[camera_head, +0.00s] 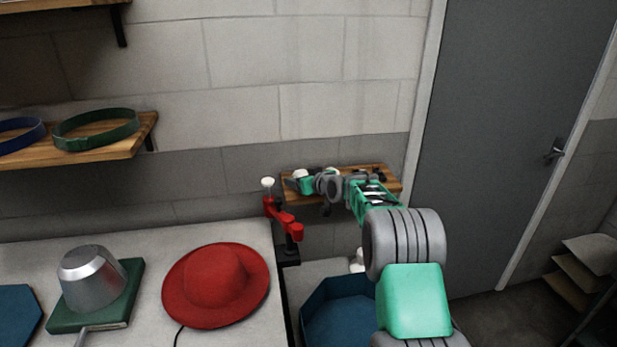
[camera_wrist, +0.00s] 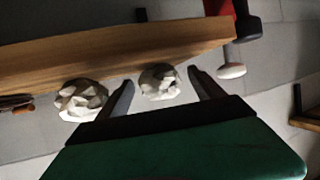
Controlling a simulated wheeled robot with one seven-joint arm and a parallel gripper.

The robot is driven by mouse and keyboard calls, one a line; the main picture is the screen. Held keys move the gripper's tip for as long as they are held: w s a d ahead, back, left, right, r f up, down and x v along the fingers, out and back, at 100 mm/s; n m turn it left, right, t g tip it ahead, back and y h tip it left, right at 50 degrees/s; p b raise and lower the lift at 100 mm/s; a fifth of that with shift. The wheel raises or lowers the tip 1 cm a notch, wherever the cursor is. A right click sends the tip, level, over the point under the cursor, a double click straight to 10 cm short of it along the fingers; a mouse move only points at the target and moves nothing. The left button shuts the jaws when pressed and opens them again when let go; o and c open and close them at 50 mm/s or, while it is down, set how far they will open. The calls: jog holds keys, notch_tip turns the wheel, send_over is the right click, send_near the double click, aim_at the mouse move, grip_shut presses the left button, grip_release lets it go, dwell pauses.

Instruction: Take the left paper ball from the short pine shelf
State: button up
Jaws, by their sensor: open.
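The short pine shelf (camera_head: 392,186) is on the wall beside the door, with my arm reaching over it. In the wrist view the shelf (camera_wrist: 120,50) appears upside down. Two crumpled whitish paper balls show there. The one nearer the red clamp, the left paper ball (camera_wrist: 160,82), lies between the two fingers of my open gripper (camera_wrist: 161,77); I cannot tell whether either finger touches it. The other paper ball (camera_wrist: 80,99) is just outside one finger. In the head view the left ball (camera_head: 301,174) is partly hidden by my gripper.
A red clamp (camera_head: 283,217) with a pale knob stands at the table edge, close to the shelf's left end. A red hat (camera_head: 214,284) and a metal pot-like block (camera_head: 90,277) are on the table. A blue bin (camera_head: 335,312) is below the shelf. A grey door (camera_head: 505,130) is right.

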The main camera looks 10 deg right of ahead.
jog(key=shift+w+a+f, duration=0.1)
jog(key=shift+w+f, duration=0.05)
jog(key=shift+w, duration=0.05)
